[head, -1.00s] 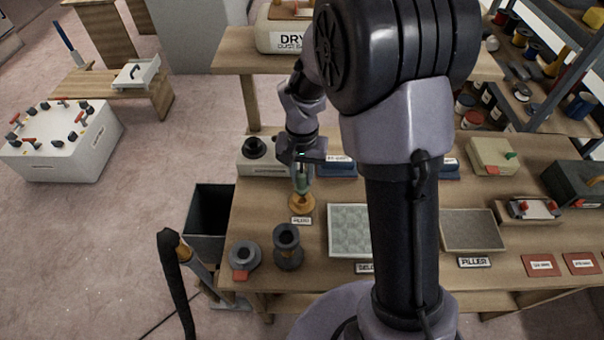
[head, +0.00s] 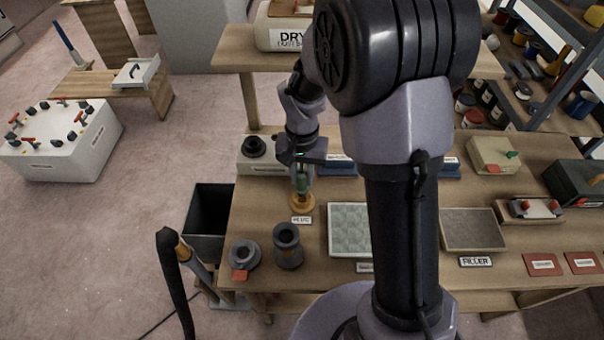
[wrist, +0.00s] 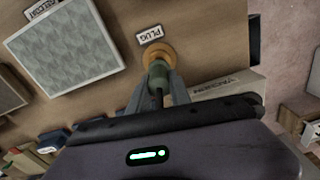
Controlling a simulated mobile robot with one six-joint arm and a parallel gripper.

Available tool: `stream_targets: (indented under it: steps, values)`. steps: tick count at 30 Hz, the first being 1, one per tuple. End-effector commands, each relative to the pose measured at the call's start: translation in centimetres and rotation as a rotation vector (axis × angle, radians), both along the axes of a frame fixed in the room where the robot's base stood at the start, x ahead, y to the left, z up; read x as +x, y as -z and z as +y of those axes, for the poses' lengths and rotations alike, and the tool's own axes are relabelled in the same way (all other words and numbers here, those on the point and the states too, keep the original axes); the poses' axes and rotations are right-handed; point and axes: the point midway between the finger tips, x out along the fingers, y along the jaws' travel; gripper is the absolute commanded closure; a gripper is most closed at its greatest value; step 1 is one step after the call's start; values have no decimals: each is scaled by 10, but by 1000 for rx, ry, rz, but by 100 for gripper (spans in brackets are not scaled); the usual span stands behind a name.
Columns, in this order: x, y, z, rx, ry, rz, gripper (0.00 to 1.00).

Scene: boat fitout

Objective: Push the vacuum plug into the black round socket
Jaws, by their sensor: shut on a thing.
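The vacuum plug (head: 301,186) is a small greenish upright piece on a round orange-brown stand (head: 302,204), with a PLUG label in front of it. My gripper (head: 301,178) points down over the stand and is shut on the plug. The wrist view shows the fingers (wrist: 157,88) around the green plug (wrist: 158,70), just above the stand (wrist: 157,54). I cannot tell whether the plug is clear of the stand. The black round socket (head: 254,146) is on top of a pale box (head: 262,168), behind and left of my gripper. The socket is not visible in the wrist view.
A grey patterned tray (head: 348,230) lies right of the stand. Two dark round fittings (head: 287,246) stand at the bench's front left. A blue item (head: 338,167) is right of the socket box. A raised shelf (head: 240,55) is behind. A black bin (head: 208,215) stands left of the bench.

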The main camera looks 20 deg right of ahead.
Motion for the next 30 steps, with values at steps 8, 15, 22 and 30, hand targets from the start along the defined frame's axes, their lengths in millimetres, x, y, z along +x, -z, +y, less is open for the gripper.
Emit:
stream_targets:
  steps: [8, 15, 22, 30]
  values:
    - [0, 8, 0, 0, 0, 0, 100]
    - [0, 14, 0, 0, 0, 0, 100]
    - [0, 20, 0, 0, 0, 0, 100]
    - [0, 26, 0, 0, 0, 0, 100]
